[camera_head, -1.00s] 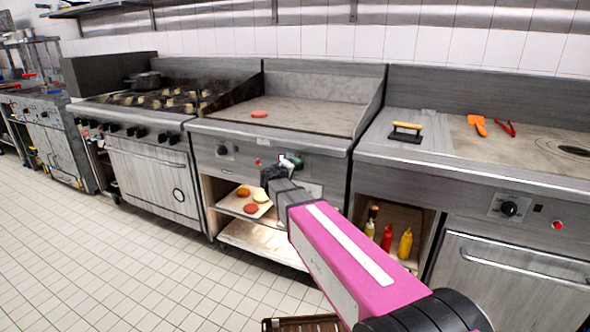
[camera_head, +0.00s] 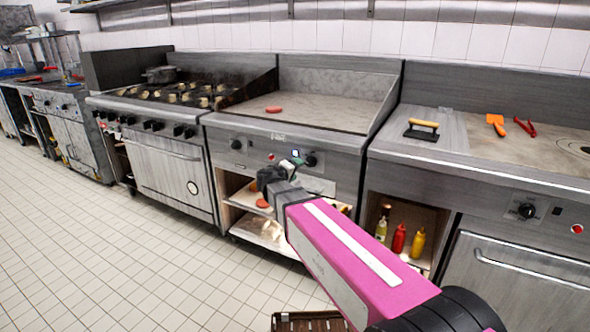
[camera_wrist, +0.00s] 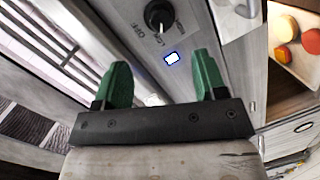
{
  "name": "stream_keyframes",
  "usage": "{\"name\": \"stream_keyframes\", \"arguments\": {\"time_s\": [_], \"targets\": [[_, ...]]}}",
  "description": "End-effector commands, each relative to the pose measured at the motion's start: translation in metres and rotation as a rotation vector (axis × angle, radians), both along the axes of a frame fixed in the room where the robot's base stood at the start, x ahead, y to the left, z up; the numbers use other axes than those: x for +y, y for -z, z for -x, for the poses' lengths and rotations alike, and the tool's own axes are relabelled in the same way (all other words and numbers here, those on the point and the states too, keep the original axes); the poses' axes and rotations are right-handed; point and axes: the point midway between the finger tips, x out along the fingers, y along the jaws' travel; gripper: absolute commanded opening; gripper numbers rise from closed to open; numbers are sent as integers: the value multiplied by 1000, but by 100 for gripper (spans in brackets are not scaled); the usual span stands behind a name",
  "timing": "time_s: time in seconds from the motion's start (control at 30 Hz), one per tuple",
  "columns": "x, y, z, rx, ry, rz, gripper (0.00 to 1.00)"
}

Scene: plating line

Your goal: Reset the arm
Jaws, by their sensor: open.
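My arm (camera_head: 350,250), pink with a white stripe, reaches out from the lower right in the head view, toward the front of the griddle unit. My gripper (camera_wrist: 157,85) shows two green fingers set well apart in the wrist view. It is open, with nothing between the fingers. In the head view the gripper's green fingertips (camera_head: 293,163) are small and partly hidden by my wrist.
A reddish patty (camera_head: 273,109) lies on the griddle (camera_head: 318,113). Round food pieces (camera_wrist: 285,28) sit on a board in the shelf below. Sauce bottles (camera_head: 399,239) stand in the shelf to the right. A range (camera_head: 150,165) stands left.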

Motion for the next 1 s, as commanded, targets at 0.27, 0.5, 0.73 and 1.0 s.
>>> {"name": "stream_keyframes", "arguments": {"time_s": [0.27,0.5,0.73,1.0], "targets": [[-47,40,22,119,97,-114,65],[-119,117,79,368,275,-378,65],[-157,181,152,616,417,-699,65],[-162,217,215,811,489,-1037,65]]}}
